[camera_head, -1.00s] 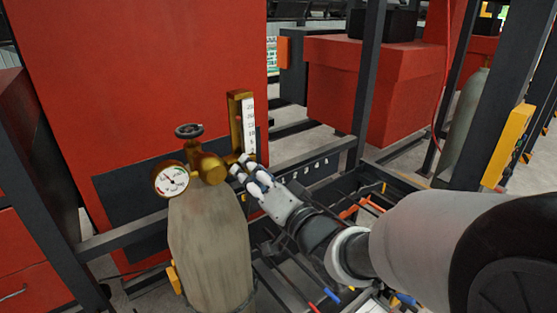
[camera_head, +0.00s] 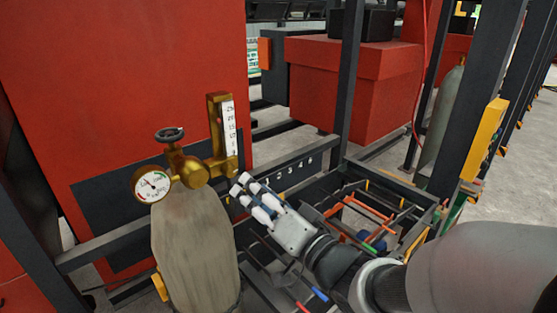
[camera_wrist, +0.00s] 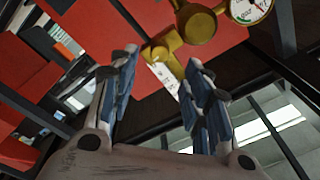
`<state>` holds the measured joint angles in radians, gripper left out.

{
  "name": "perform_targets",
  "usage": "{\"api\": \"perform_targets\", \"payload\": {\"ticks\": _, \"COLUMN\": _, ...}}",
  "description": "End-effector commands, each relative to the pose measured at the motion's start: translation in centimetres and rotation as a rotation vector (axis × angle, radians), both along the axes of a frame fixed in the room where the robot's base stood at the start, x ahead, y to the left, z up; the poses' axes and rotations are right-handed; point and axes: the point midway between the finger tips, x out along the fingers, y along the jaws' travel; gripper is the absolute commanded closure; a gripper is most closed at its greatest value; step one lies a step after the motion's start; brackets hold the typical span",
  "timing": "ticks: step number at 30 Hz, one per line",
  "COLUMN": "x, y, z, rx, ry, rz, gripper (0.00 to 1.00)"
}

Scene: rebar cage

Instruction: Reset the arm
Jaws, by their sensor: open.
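My gripper (camera_head: 243,188) is in the middle of the head view, at the end of my arm, which reaches in from the lower right. Its two fingers are apart, with nothing between them. In the wrist view the open fingers (camera_wrist: 160,90) show blue pads. The gripper is to the right of a grey gas cylinder (camera_head: 195,250) with a brass valve, a round gauge (camera_head: 152,184) and a flow tube (camera_head: 222,135). In the head view it appears just below the flow tube. The brass fittings also show beyond the fingers in the wrist view (camera_wrist: 198,24).
A dark metal frame (camera_head: 348,75) stands around the cylinder, with bars and colored rods below my arm. Large red cabinets (camera_head: 120,80) and a red box (camera_head: 345,95) stand behind. A yellow box (camera_head: 484,140) is on a post at right. Open floor (camera_head: 500,215) lies farther right.

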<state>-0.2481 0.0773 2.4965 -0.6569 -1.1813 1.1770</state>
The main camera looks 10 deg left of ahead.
Motion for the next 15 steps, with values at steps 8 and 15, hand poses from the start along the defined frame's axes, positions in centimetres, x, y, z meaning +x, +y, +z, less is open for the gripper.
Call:
{"api": "perform_targets", "payload": {"ticks": 8, "x": -0.1, "y": -0.1, "z": 0.0, "rx": -0.001, "ry": 0.001, "rz": -0.001, "gripper": 0.56}}
{"api": "perform_targets", "payload": {"ticks": 15, "x": 1.9, "y": -4.1, "z": -1.9, "rx": -0.183, "ry": -0.01, "rz": -0.17, "gripper": 0.56}}
